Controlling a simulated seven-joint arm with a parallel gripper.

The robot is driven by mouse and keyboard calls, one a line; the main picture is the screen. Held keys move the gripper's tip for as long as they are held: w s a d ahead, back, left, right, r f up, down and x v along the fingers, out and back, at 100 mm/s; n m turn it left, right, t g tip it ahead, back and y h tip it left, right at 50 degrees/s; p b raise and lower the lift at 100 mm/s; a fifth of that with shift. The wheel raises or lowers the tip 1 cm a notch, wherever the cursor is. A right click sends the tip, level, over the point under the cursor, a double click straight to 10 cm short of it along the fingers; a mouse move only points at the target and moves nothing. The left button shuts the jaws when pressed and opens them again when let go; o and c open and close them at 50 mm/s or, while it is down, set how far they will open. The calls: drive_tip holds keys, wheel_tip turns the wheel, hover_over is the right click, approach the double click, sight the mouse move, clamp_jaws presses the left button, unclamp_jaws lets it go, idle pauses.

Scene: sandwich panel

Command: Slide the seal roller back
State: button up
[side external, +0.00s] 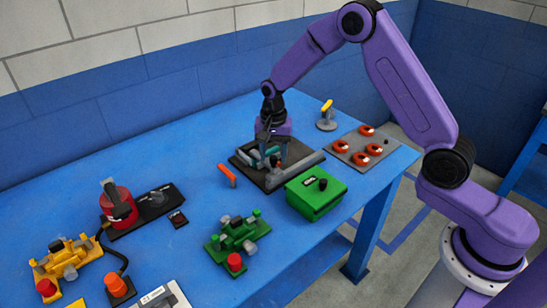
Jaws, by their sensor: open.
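My gripper (272,153) is open and points down over a dark base plate (248,158) near the middle of the blue table.
A green box (316,195) with a black knob stands close in front of the plate. An orange-handled tool (227,175) lies left of it. A panel with several red-orange discs (359,148) and a yellow-topped stand (326,117) are to the right. Green clamp (238,234) sits front left.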

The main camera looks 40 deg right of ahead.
drive_tip(key=shift+f, duration=0.9)
clamp_jaws()
drive_tip(key=d, duration=1.7)
drive_tip(key=shift+d, duration=0.35)
unclamp_jaws()
drive_tip(key=shift+d, duration=0.1)
